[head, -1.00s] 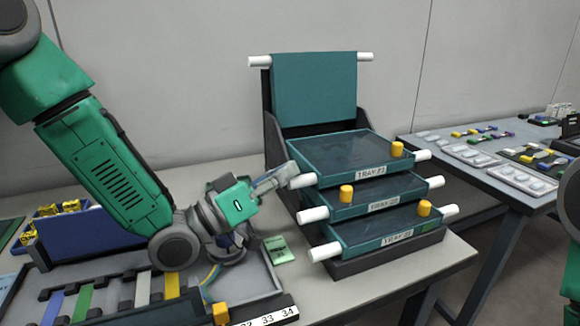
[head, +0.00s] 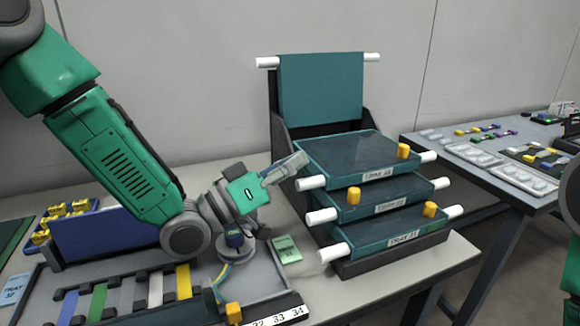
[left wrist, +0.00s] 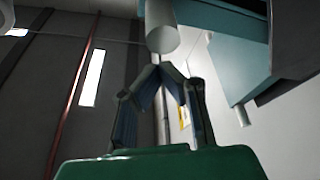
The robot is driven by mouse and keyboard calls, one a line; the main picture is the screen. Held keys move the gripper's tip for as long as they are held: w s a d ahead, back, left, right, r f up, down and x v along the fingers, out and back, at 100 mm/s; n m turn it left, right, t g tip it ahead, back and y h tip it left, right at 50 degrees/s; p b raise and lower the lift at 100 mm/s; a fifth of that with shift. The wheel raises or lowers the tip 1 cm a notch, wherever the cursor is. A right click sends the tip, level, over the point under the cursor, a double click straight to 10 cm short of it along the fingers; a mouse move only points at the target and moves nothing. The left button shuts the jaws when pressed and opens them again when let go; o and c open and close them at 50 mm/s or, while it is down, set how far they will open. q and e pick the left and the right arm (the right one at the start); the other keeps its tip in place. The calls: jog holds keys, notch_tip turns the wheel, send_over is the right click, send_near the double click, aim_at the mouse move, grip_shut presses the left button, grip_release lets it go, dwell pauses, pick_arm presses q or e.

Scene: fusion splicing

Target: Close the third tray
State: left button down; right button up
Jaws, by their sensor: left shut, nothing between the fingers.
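Three teal trays lie stacked in a dark holder: an upper one (head: 345,157), a middle one (head: 340,207) and a lower one (head: 372,239). Each has white side handles, a yellow knob and a front label too small to read surely. A fourth teal tray (head: 322,88) stands upright at the back. My left gripper (head: 298,161) is shut and empty, just above the upper lying tray's left handle (head: 311,183). In the left wrist view the shut fingertips (left wrist: 160,70) are close to a white handle end (left wrist: 162,32); contact is unclear. My right gripper is out of view.
A grey fixture with coloured strips (head: 140,292) and a blue bin (head: 100,238) lie at the left. A green card (head: 286,249) lies beside the stack. A second table (head: 480,165) with parts stands at the right. A wall is behind.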

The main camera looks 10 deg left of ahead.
pick_arm(q)
jog(key=w+a+v, duration=0.1)
jog(key=v, duration=0.9)
jog(key=shift+r, duration=0.4)
jog(key=shift+a, duration=0.15)
